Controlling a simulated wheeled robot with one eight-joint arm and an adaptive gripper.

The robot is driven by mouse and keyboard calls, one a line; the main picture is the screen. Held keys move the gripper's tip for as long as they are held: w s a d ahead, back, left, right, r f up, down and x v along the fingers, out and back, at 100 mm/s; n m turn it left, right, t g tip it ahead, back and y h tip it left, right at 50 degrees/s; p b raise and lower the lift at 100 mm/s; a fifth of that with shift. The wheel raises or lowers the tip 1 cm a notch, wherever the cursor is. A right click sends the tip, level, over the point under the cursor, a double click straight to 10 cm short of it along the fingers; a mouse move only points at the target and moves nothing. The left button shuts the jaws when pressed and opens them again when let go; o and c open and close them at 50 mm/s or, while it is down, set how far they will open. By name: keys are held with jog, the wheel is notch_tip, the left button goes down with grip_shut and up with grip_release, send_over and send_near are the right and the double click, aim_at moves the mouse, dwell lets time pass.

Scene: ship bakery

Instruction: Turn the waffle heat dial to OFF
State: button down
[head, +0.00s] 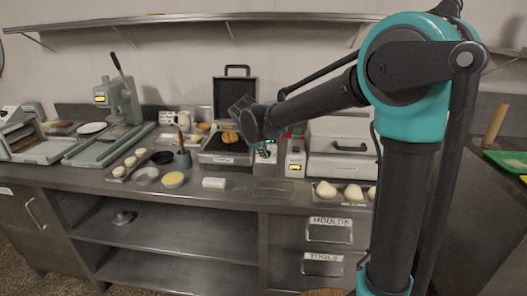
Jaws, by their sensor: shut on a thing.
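The waffle iron (225,158) stands open on the counter, its dark lid (236,92) upright and golden waffle pieces (229,137) on it. A small pale control box (272,146) with a green light is at its right side. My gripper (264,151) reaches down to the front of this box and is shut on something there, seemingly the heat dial. The dial is hidden by the fingers, so its setting cannot be read.
A box with a yellow label (295,158) and a closed pale press (342,150) stand close on the right. Dough balls (350,191) lie in front of the press. A white block (214,183) and small bowls (173,180) are to the left. A shelf (200,18) runs above.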

jog(key=c, duration=1.6)
grip_release()
jog(key=v, duration=1.2)
